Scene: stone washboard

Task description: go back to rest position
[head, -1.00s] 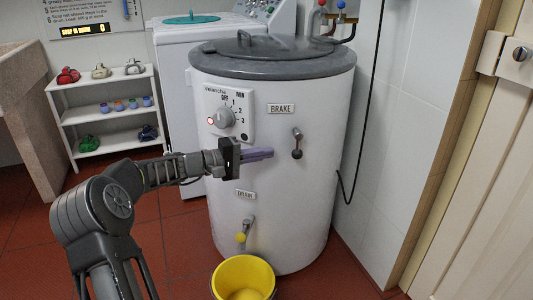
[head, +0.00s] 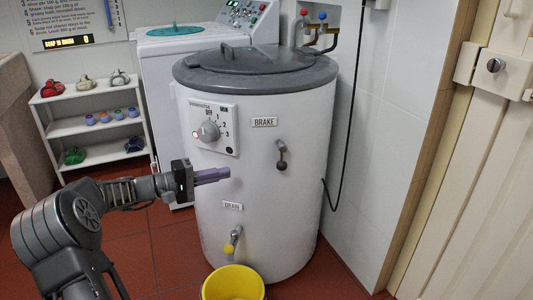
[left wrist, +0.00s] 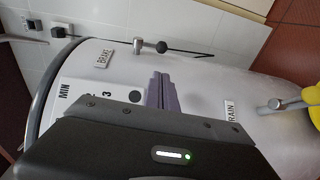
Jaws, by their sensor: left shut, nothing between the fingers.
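My left gripper (head: 212,175) reaches in from the left in the head view, in front of the white spin drum (head: 265,225). Its purple fingers are shut with nothing between them, and they point right, below the dial (head: 208,131) and left of the brake lever (head: 282,163). In the left wrist view the shut fingers (left wrist: 161,92) lie between the BRAKE label (left wrist: 105,58) and the drain label (left wrist: 229,111). Whether they touch the drum is hard to tell. My right gripper is not in view.
A yellow bucket (head: 233,283) stands on the red floor below the drain tap (head: 232,240). A white shelf (head: 93,126) with small items is at the left. A washing machine (head: 160,105) stands behind the drum. A tiled wall and door close off the right.

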